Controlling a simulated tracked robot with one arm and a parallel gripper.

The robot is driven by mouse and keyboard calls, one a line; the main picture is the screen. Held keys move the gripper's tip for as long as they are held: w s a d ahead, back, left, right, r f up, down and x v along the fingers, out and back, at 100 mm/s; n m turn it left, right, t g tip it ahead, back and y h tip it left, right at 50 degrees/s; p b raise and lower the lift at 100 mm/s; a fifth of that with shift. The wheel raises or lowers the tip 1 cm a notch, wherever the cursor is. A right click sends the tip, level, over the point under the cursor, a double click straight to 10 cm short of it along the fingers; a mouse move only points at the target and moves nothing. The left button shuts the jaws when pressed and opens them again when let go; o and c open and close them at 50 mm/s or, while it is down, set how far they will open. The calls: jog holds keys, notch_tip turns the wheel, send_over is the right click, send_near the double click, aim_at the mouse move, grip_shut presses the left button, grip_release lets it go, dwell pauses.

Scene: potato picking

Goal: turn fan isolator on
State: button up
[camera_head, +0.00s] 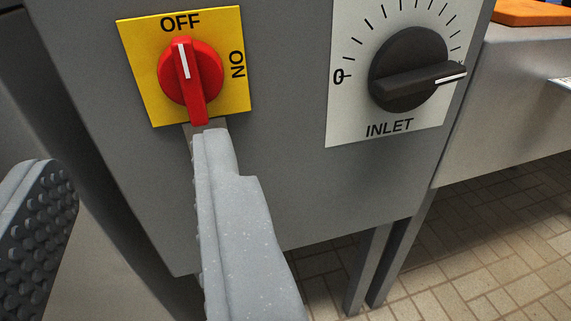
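The fan isolator is a red rotary knob (177,85) on a yellow plate (139,68) marked OFF at the top and ON at the right. Its white line points up at OFF, and its handle stands nearly vertical. My gripper (130,160) is open, its two fingers far apart with nothing between them. The right finger's tip is just below the lower end of the red handle; I cannot tell whether they touch. The left finger, with its studded pad, is at the left edge, lower than the knob.
A black INLET dial (408,68) on a white scale plate (347,112) is to the right on the same grey panel (290,150). Its white mark points right. A grey bench (515,105) with an orange item (532,12) stands farther right. Tiled floor (470,250) shows below.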

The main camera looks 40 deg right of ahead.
notch_tip(320, 180, down, 2)
jog(key=b, duration=0.1)
send_near(188, 82)
jog(key=shift+h, duration=0.3)
jog(key=x, duration=0.6)
jog(key=shift+w+f, duration=0.15)
jog(key=shift+f, duration=0.05)
jog(key=shift+x, duration=1.2)
jog(key=shift+r, duration=0.1)
grip_shut()
